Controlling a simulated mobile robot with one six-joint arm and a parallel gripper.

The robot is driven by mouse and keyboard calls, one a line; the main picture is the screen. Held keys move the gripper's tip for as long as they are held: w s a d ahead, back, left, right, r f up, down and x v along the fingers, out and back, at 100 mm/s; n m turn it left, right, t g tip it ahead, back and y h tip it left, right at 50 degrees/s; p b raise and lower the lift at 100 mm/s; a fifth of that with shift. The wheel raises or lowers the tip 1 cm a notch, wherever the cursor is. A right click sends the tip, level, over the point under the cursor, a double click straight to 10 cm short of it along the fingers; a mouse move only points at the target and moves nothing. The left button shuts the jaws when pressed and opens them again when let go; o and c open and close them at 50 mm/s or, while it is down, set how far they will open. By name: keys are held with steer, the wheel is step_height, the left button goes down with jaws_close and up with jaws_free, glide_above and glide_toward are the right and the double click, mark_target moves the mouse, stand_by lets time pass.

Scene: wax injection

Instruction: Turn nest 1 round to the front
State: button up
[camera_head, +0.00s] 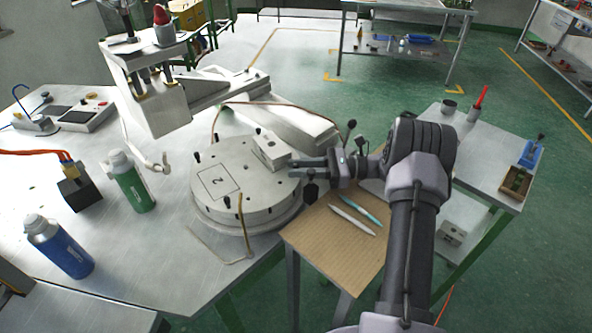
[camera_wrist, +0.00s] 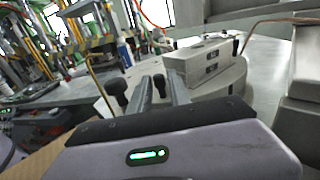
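The round pale turntable (camera_head: 222,207) stands on the metal table, with a square plate marked 2 (camera_head: 219,182) on its front left. A pale block (camera_head: 271,152) sits at its right rear; a pale block on the turntable also shows in the wrist view (camera_wrist: 202,62). Small dark knobs stand on the rim, one at the left (camera_head: 198,157). No number 1 is readable. My gripper (camera_head: 305,168) reaches in from the right, its fingers at the turntable's right edge beside the block. In the wrist view the fingers (camera_wrist: 160,95) are a little apart, with a dark knob between them; contact is unclear.
A wooden board (camera_head: 325,250) with two pen-like tools lies at the front right. A green bottle (camera_head: 132,181) and a blue bottle (camera_head: 58,246) stand at the left. A pale machine head (camera_head: 150,90) rises behind the turntable. A thin bent rod (camera_head: 244,230) stands at the front rim.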

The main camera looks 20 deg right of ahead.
steer(key=shift+w+a, duration=0.2)
steer(key=shift+a, duration=0.2)
jaws_close()
stand_by(1.2)
